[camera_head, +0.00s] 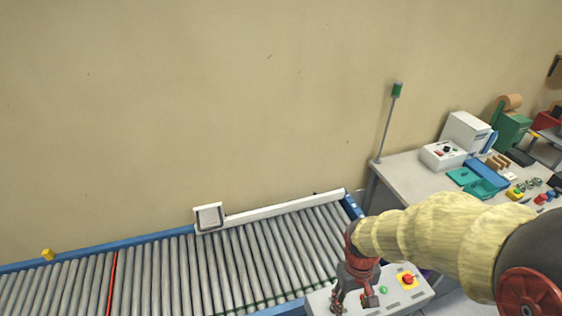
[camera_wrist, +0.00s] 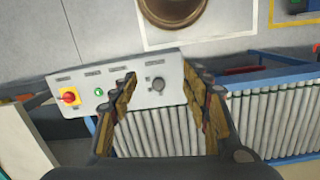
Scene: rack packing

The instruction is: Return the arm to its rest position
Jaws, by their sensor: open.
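My gripper (camera_head: 354,300) hangs from my cream-sleeved arm at the lower right of the head view. In the wrist view my gripper (camera_wrist: 160,92) is open, with its two dark, brown-padded fingers apart and nothing between them. Beyond the fingertips is a light grey control panel (camera_wrist: 88,76) with a red stop button on yellow, a green button and a dark knob. The panel (camera_head: 420,287) also shows below my gripper in the head view, partly hidden by it.
A roller conveyor (camera_head: 190,270) with blue rails runs along the wall, with a red line across its rollers. A grey workbench (camera_head: 405,175) at the right carries a white box (camera_head: 465,131), teal trays and small parts. A thin pole with a green lamp (camera_head: 397,90) stands at its corner.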

